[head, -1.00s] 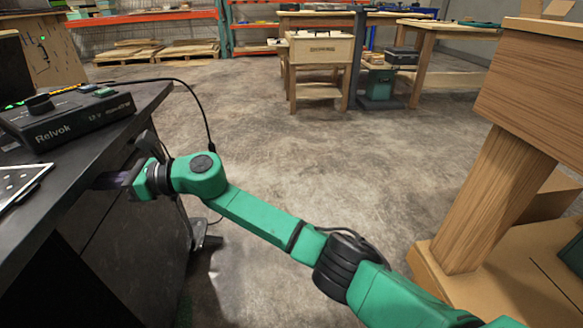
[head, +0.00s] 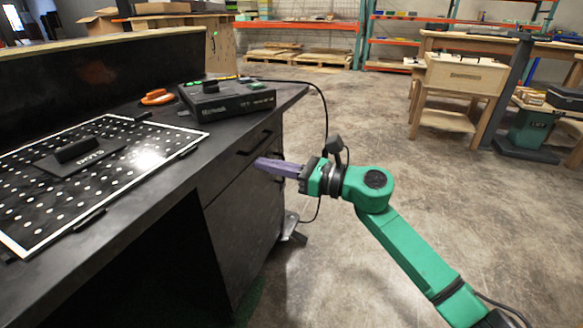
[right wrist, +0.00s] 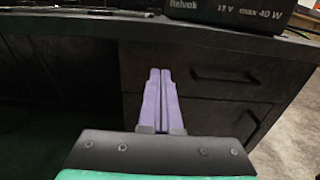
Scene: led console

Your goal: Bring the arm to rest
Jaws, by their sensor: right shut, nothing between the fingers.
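My right gripper (head: 272,166) has purple fingers and a green arm that comes in from the lower right. It hangs beside the front of the dark desk, at drawer height and below the top edge. In the right wrist view its fingers (right wrist: 160,100) lie together with nothing between them, pointing at the drawer fronts. The black console box (head: 226,97) stands on the desk above and beyond the gripper; its lower front shows in the right wrist view (right wrist: 235,10). My left gripper is not in view.
A perforated black panel (head: 170,138) with a white border lies on the desk (head: 215,150), carrying a dark handled plate (head: 78,152). An orange object (head: 157,97) sits beside the box. A black cable (head: 325,110) hangs off the desk near my wrist. Open concrete floor (head: 350,110) lies to the right.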

